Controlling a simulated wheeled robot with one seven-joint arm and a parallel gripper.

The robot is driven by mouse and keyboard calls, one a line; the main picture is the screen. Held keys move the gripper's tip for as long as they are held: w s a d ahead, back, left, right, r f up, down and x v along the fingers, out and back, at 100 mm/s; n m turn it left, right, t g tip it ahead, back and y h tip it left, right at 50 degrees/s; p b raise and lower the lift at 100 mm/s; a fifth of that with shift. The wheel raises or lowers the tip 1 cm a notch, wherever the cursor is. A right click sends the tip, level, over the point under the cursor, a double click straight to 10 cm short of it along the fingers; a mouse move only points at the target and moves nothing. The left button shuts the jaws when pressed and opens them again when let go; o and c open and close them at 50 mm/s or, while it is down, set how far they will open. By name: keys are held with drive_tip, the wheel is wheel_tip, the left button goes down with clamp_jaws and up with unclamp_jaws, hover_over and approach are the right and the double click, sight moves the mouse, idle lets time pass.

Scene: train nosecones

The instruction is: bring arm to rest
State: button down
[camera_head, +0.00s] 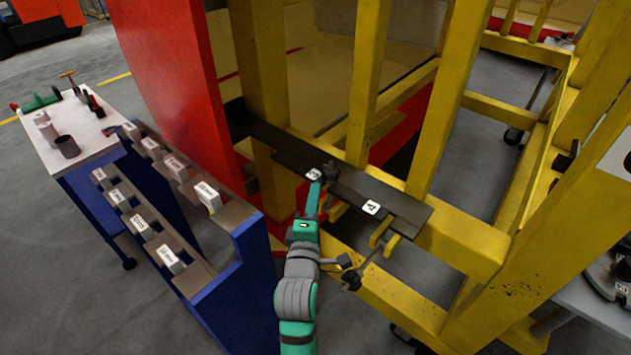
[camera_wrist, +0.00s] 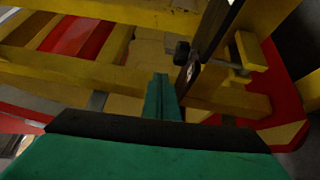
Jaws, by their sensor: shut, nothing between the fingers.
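My arm reaches up from the bottom middle of the head view. My gripper (camera_head: 314,188) is teal and its thin fingers are shut with nothing between them. In the wrist view the closed fingers (camera_wrist: 162,95) point at the yellow frame, left of a black knob (camera_wrist: 182,52).
The yellow frame (camera_head: 365,80) stands around and beyond the arm. A red panel (camera_head: 165,75) is at left. A blue rack (camera_head: 240,285) with white-labelled blocks and a blue cart (camera_head: 95,150) holding tools stand left. Another label (camera_head: 371,207) marks the plate. Open floor is far left.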

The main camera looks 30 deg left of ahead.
drive_tip(key=s+d+f+m+h, duration=0.4)
drive_tip(key=s+d+f+m, duration=0.7)
drive_tip(key=s+d+f, duration=0.6)
drive_tip(key=s+d+m+h, duration=0.1)
drive_tip(key=s+d+m, duration=0.5)
drive_tip(key=s, duration=0.3)
drive_tip(key=s+d+f+m+g+h, duration=0.1)
drive_tip(key=s+d+m+h, duration=0.1)
drive_tip(key=s+d+m, duration=0.4)
drive_tip(key=s, duration=0.3)
drive_tip(key=shift+f+g+h, duration=0.25)
drive_tip(key=shift+g+h, duration=0.05)
